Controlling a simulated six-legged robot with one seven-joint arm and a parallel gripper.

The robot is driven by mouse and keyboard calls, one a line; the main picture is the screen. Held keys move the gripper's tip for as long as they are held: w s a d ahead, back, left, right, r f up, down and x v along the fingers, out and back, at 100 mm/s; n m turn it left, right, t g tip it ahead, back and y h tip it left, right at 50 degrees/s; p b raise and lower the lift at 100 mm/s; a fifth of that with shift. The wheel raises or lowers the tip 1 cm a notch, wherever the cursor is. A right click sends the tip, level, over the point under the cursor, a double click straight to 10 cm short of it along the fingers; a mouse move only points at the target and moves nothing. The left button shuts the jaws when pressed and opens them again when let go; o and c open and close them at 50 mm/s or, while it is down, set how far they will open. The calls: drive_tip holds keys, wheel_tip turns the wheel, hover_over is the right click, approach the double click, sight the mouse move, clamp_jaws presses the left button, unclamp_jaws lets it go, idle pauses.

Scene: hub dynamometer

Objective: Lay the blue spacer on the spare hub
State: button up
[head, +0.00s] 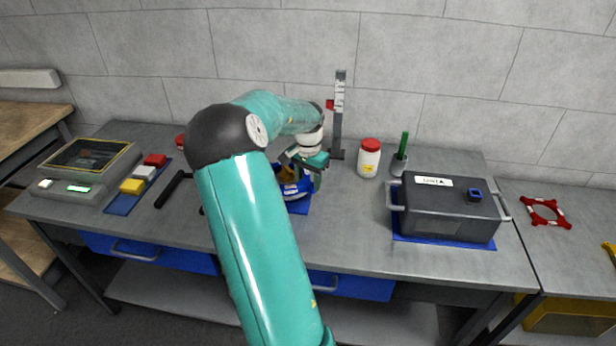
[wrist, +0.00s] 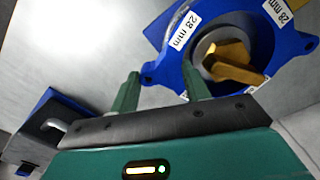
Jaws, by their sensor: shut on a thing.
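The blue spacer (wrist: 183,52) is a flat ring with tabs and white "28 mm" labels. It shows in the head view (head: 297,190) low over the middle of the bench. My gripper (head: 308,160) comes down from above and behind it. In the wrist view my gripper's fingers (wrist: 160,90) are shut on the spacer's edge, at a tab between them. A brass-coloured part with a grey round rim (wrist: 232,58) shows through the ring's opening; it looks like the hub. I cannot tell whether the spacer touches it. My arm hides part of this spot in the head view.
A dark lidded box (head: 447,210) stands right on a blue mat. A red-capped white jar (head: 369,160), a green-handled tool in a cup (head: 400,158) and a tall upright gauge (head: 338,120) stand behind. Coloured blocks (head: 143,174) lie left.

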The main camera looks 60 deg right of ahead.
drive_tip(key=shift+f, duration=0.1)
drive_tip(key=o, duration=1.4)
drive_tip(key=shift+o, duration=0.2)
drive_tip(key=shift+w, duration=0.1)
drive_tip(key=shift+w+r, duration=0.1)
drive_tip(key=shift+r, duration=0.3)
wheel_tip(320, 180, up, 13)
drive_tip(key=shift+s, duration=0.35)
